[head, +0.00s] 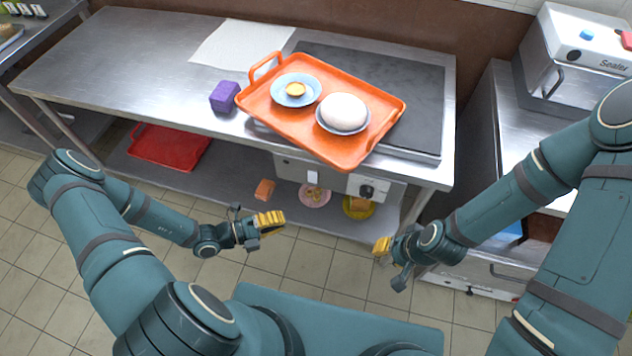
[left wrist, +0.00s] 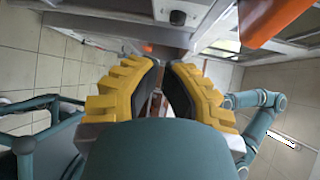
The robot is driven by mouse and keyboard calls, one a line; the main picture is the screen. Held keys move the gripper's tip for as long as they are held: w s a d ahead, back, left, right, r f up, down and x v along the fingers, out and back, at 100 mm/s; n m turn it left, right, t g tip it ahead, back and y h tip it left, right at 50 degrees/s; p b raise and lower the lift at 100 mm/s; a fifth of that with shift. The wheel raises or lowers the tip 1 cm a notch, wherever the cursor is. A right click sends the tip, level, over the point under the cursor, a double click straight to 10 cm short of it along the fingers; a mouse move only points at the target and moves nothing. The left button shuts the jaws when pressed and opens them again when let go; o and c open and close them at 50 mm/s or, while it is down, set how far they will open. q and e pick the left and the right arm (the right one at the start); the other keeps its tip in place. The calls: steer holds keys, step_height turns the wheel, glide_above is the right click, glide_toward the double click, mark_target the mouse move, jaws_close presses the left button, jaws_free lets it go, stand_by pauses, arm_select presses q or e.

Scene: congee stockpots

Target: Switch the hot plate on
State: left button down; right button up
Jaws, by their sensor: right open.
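The hot plate (head: 420,85) is a dark grey slab in a metal frame, set into the right part of the steel table. On the panel (head: 337,183) under its front edge are a small white switch (head: 313,177) and a black knob (head: 367,190). A dark knob (left wrist: 177,17) also shows at the top of the left wrist view. My left gripper (head: 272,221) is below and in front of the panel, apart from it. Its yellow fingertips (left wrist: 163,65) look close together with a narrow gap. My right gripper (head: 386,260) is open and empty, lower right of the knob.
An orange tray (head: 362,160) with a blue plate (head: 296,90) and a bowl holding a white dome (head: 343,111) overlaps the hot plate's left part. A purple block (head: 225,96) stands left of it. The lower shelf holds a red tray (head: 168,147) and small plates. A sealer (head: 580,55) stands right.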

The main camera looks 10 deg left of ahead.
mark_target(313, 177)
arm_select(q)
steer(key=w+a+n+t, duration=0.1)
steer(key=a+n+t+y, duration=0.1)
steer(key=n, duration=0.1)
steer(key=shift+w+a, duration=0.15)
steer(key=shift+w, duration=0.2)
steer(key=x, duration=0.4)
steer(key=w+a+b+x, duration=0.1)
steer(key=x, duration=0.3)
steer(key=w+a+b+x, duration=0.1)
steer(key=x, duration=0.4)
